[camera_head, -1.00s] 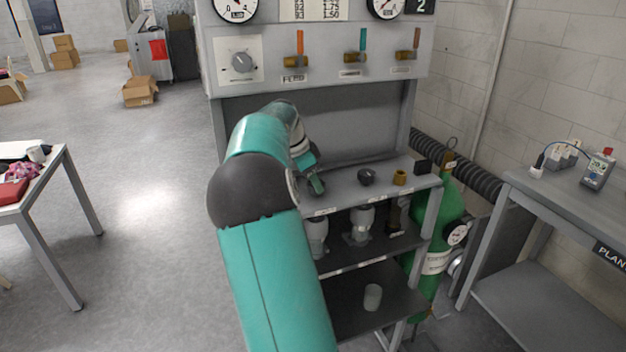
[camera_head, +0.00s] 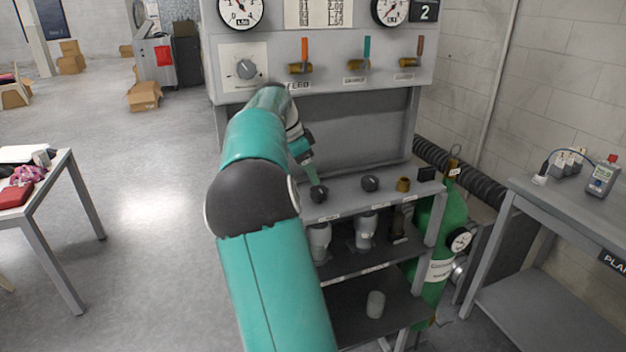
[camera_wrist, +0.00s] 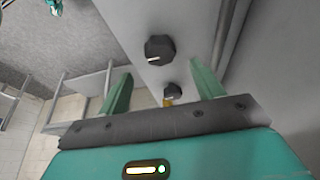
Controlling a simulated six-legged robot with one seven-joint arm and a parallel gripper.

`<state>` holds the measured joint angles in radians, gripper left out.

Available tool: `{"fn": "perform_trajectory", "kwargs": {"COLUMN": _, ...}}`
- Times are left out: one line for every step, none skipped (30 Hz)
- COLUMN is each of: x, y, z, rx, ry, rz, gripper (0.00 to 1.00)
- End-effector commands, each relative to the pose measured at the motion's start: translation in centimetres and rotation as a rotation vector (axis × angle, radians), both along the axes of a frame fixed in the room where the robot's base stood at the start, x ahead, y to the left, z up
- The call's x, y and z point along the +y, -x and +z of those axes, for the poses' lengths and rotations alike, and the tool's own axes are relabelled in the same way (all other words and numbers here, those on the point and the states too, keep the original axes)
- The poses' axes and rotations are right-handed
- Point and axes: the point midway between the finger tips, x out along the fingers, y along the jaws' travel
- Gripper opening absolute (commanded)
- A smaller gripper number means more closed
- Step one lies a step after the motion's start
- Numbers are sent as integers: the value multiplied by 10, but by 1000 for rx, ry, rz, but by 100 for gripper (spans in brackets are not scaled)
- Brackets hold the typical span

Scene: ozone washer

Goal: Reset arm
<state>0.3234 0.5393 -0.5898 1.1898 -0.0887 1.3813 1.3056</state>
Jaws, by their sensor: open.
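My teal arm reaches up from the bottom middle of the head view, and my gripper (camera_head: 311,172) hangs at the left part of the washer's grey shelf top (camera_head: 345,205). In the wrist view its two green fingers are spread apart (camera_wrist: 162,73) with nothing held. A dark knob (camera_head: 319,194) sits on the shelf just below the fingers. It appears to be the nearer knob with a white mark in the wrist view (camera_wrist: 160,49). A second dark knob (camera_head: 369,183) and a brass piece (camera_head: 403,184) stand farther right, apart from my gripper.
The washer's panel (camera_head: 330,68) with gauges, a dial and several valves rises behind my arm. Cups stand on the lower shelves. A green cylinder (camera_head: 440,245) and a grey bench (camera_head: 545,205) are at right. A table (camera_head: 62,185) stands left, with open floor between.

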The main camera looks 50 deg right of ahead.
Motion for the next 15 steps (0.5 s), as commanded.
{"fn": "perform_trajectory", "kwargs": {"x": 2, "y": -1, "z": 4, "rx": 0, "ry": 0, "rz": 0, "gripper": 66}}
{"fn": "perform_trajectory", "kwargs": {"x": 2, "y": -1, "z": 6, "rx": 1, "ry": 0, "rz": 0, "gripper": 66}}
{"fn": "perform_trajectory", "kwargs": {"x": 3, "y": -2, "z": 8, "rx": 1, "ry": 0, "rz": 0, "gripper": 66}}
{"fn": "perform_trajectory", "kwargs": {"x": 3, "y": -2, "z": 9, "rx": 1, "ry": 0, "rz": 0, "gripper": 66}}
{"fn": "perform_trajectory", "kwargs": {"x": 3, "y": -2, "z": 9, "rx": 1, "ry": 0, "rz": 0, "gripper": 66}}
{"fn": "perform_trajectory", "kwargs": {"x": 4, "y": -2, "z": 9, "rx": 1, "ry": 0, "rz": 0, "gripper": 66}}
{"fn": "perform_trajectory", "kwargs": {"x": 4, "y": -2, "z": 9, "rx": 1, "ry": 0, "rz": 0, "gripper": 66}}
{"fn": "perform_trajectory", "kwargs": {"x": 3, "y": -2, "z": 9, "rx": 1, "ry": 0, "rz": 0, "gripper": 66}}
{"fn": "perform_trajectory", "kwargs": {"x": 3, "y": -2, "z": 9, "rx": 1, "ry": 0, "rz": 0, "gripper": 66}}
{"fn": "perform_trajectory", "kwargs": {"x": 4, "y": -2, "z": 9, "rx": 1, "ry": 0, "rz": 0, "gripper": 66}}
{"fn": "perform_trajectory", "kwargs": {"x": 3, "y": -2, "z": 9, "rx": 1, "ry": 0, "rz": 0, "gripper": 66}}
{"fn": "perform_trajectory", "kwargs": {"x": 3, "y": -2, "z": 9, "rx": 1, "ry": 0, "rz": 0, "gripper": 66}}
{"fn": "perform_trajectory", "kwargs": {"x": 4, "y": -2, "z": 9, "rx": 1, "ry": 0, "rz": 0, "gripper": 66}}
{"fn": "perform_trajectory", "kwargs": {"x": 3, "y": -2, "z": 9, "rx": 1, "ry": 0, "rz": 0, "gripper": 66}}
{"fn": "perform_trajectory", "kwargs": {"x": 3, "y": -2, "z": 9, "rx": 1, "ry": 0, "rz": 0, "gripper": 66}}
